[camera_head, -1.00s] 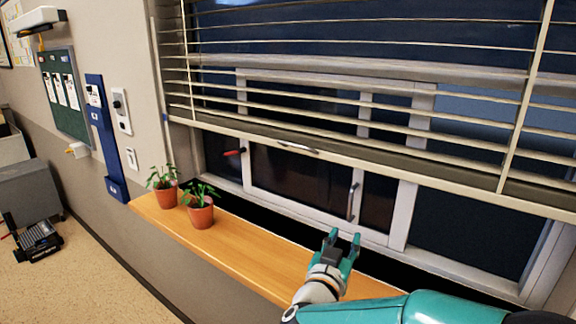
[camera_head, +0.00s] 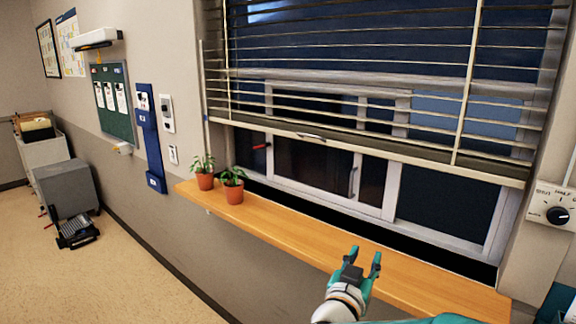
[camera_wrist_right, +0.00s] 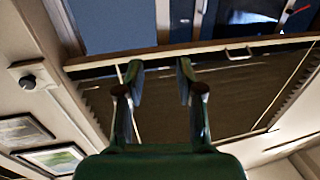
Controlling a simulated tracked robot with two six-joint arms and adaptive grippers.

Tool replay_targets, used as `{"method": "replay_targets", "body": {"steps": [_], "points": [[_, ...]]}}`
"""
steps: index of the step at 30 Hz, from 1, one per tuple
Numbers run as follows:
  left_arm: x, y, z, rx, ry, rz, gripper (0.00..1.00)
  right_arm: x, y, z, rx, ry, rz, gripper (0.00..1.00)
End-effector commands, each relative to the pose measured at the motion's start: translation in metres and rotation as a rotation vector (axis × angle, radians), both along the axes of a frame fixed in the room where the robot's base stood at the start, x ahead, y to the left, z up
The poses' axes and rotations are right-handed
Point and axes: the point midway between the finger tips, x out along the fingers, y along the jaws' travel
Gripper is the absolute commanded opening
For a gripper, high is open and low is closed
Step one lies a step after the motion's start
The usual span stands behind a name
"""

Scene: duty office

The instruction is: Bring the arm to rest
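My right gripper (camera_head: 363,262) is teal with dark finger parts. In the head view it points up, in front of the wooden sill (camera_head: 290,233) near its right part. In the right wrist view its two fingers (camera_wrist_right: 160,75) stand apart with nothing between them, so it is open and empty. Part of my right arm shows at the bottom edge of the head view. My left gripper is in neither view.
Two potted plants (camera_head: 233,186) stand at the left of the sill. A half-lowered blind (camera_head: 350,120) hangs over the window. A dial panel (camera_head: 555,208) is on the wall at right. Grey cabinets (camera_head: 68,188) and open floor (camera_head: 120,280) lie at left.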

Motion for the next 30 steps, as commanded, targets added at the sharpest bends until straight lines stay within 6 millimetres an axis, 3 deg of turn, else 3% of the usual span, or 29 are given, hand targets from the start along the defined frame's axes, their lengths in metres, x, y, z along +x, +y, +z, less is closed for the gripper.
{"method": "replay_targets", "body": {"steps": [11, 17, 19, 23, 27, 30], "points": [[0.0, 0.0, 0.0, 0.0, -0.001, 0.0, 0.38, 0.013, 0.008, -0.096, 0.042, 0.161, 0.174, 0.37], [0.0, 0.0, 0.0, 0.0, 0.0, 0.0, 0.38, 0.004, 0.011, -0.174, 0.107, 0.317, 0.285, 0.37], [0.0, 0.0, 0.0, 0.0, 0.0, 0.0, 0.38, -0.007, 0.011, -0.209, 0.145, 0.396, 0.327, 0.37], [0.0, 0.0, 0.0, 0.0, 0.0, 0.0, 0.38, -0.048, 0.012, -0.291, 0.259, 0.603, 0.412, 0.37], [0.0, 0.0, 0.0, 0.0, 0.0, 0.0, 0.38, -0.12, 0.015, -0.371, 0.42, 0.863, 0.478, 0.37], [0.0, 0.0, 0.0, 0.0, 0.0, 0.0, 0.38, -0.179, 0.019, -0.411, 0.54, 1.044, 0.503, 0.37]]}}
